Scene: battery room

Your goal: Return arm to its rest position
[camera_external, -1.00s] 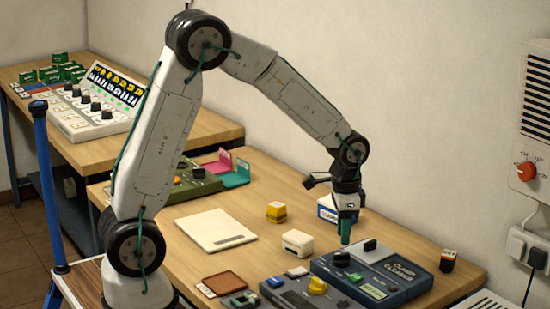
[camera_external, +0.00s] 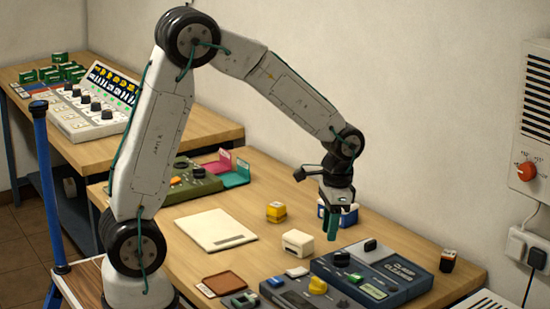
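My gripper (camera_external: 332,222) hangs above the front table, in front of a blue-and-white box (camera_external: 349,214) that it partly hides. It points down and is slightly tilted. A teal piece shows at its lower end; I cannot tell whether it is the fingers or something held between them. The gap between the fingers cannot be made out. The teal end is clear of the dark blue device (camera_external: 400,268) below and to its right. My arm is bent, with its elbow high at the upper left and its forearm reaching down to the right.
A grey device with a yellow knob (camera_external: 317,285) stands near the front. A small dark battery (camera_external: 447,261) stands at right.

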